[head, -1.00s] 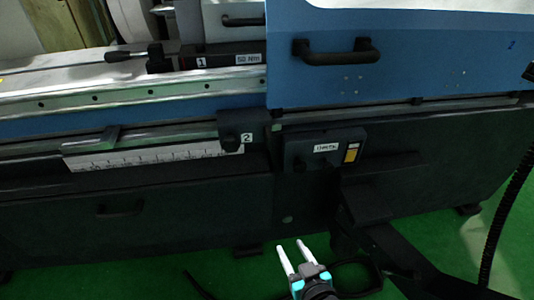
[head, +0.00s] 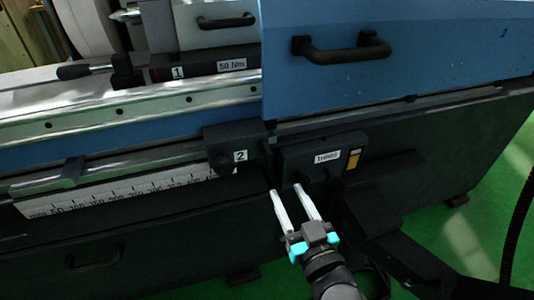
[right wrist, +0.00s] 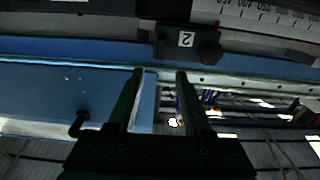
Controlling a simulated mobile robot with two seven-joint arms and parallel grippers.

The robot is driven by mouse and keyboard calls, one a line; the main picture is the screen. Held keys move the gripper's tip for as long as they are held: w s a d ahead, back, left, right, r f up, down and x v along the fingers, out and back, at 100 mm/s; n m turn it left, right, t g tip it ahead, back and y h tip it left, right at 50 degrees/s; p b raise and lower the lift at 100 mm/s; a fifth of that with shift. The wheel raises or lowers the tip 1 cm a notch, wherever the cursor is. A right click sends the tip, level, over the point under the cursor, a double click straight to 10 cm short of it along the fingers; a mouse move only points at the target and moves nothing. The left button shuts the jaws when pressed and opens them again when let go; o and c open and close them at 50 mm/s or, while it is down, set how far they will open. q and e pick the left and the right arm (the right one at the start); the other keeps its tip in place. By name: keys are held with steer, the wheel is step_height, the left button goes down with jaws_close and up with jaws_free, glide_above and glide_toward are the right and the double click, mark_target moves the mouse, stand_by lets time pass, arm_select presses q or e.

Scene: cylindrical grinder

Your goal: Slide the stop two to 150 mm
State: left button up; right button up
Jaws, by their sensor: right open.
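Stop two (head: 232,143) is a dark block with a white "2" label, on the rail (head: 110,172) along the machine's front. It sits at the right end of the white millimetre scale (head: 120,196), beside its high numbers. My right gripper (head: 296,188) is open and empty, below and to the right of stop two, apart from it. In the right wrist view, stop two (right wrist: 187,40) appears upside down beyond the open fingers (right wrist: 158,72), with part of the scale (right wrist: 270,16) at the top right. My left gripper is not in view.
A dark control box (head: 322,160) with a white label and yellow patch is just right of stop two, close to my right fingers. A small dark clamp (head: 74,171) sits farther left on the rail. A blue door with a black handle (head: 341,49) is above.

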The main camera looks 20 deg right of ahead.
mark_target(270, 160)
steer(key=w+b, duration=0.1)
steer(key=w, duration=1.1)
steer(key=shift+a+b, duration=0.2)
steer(key=shift+b, duration=0.15)
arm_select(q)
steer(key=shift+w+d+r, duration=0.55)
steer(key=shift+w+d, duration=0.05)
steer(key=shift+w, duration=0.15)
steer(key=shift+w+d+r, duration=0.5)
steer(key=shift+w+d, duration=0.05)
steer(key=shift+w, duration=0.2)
arm_select(e)
steer(key=shift+w, duration=0.75)
steer(key=shift+c, duration=0.2)
jaws_close()
